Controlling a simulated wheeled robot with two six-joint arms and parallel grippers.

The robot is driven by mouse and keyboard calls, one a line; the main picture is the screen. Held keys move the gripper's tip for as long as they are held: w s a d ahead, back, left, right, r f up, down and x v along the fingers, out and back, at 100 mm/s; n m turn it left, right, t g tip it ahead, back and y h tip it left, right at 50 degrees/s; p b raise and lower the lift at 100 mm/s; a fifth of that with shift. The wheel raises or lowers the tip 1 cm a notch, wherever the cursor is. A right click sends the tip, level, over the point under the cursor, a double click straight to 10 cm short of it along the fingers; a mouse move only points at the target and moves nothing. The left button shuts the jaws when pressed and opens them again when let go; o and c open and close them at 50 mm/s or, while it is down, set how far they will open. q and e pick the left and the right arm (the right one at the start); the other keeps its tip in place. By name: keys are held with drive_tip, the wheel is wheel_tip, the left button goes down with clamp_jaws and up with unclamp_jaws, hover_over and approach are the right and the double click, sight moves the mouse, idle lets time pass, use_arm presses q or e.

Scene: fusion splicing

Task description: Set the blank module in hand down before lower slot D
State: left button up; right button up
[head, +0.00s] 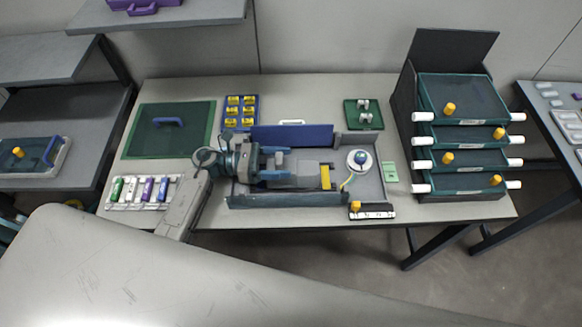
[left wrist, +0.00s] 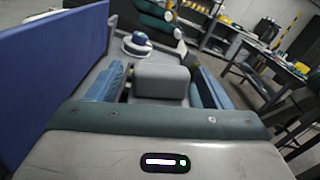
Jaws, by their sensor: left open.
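My left gripper (head: 287,165) reaches in from the left over the open grey work box (head: 290,200) on the table. I cannot pick out a blank module for certain. A dark rack (head: 405,90) at the right holds several stacked green trays with white end handles and yellow knobs. The slot letters are too small to read. My right gripper is not in view.
A raised blue panel (head: 292,136) stands at the box's back edge. A white round holder (head: 360,168) with a blue dome sits at its right. A green mat (head: 140,138) lies at the left.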

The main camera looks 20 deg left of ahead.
use_arm(q)
drive_tip(key=shift+c, duration=0.4)
drive_tip(key=c, duration=1)
drive_tip(key=shift+c, duration=0.2)
drive_tip(key=shift+r, duration=0.1)
